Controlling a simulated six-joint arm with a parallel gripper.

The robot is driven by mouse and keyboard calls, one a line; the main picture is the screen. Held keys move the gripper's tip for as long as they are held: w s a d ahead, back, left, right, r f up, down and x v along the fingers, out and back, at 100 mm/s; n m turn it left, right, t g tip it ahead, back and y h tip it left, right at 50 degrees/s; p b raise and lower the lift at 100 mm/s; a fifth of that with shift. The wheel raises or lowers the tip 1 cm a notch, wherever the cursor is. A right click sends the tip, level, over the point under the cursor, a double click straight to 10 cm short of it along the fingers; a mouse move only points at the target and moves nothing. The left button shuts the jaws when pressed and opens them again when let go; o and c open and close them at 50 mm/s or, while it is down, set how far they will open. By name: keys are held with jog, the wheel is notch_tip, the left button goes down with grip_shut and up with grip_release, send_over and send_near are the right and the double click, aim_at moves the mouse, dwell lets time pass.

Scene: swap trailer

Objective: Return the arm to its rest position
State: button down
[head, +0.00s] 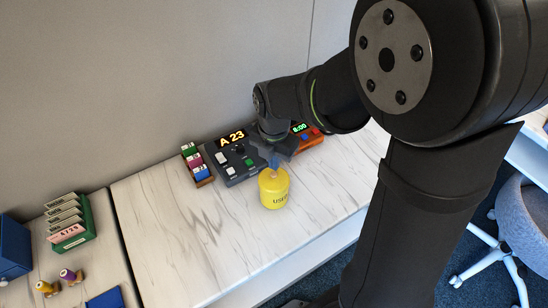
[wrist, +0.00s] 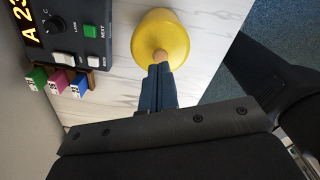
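My gripper (head: 273,161) is over the worktop, with its blue fingertips pointing down just above a yellow round container (head: 274,191). The container stands upright and has dark lettering starting "US" on its side. In the wrist view, the blue fingers (wrist: 159,72) lie close together and look shut. A small tan piece (wrist: 160,54) shows at their tips, in front of the yellow container (wrist: 172,31). I cannot tell whether the fingers touch this piece or whether it belongs to the container.
A dark console (head: 236,158) reading "A 23" stands behind, beside an orange clock (head: 308,136) reading 8:00. A small rack of coloured blocks (head: 197,164) is left of it. A green card holder (head: 71,226) and small pegs are further left. The front worktop is clear.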

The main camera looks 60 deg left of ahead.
jog(key=shift+f, duration=1.3)
notch_tip(320, 180, up, 7)
dwell(1.0)
jog(key=shift+f, duration=3.2)
jog(key=shift+r, duration=0.1)
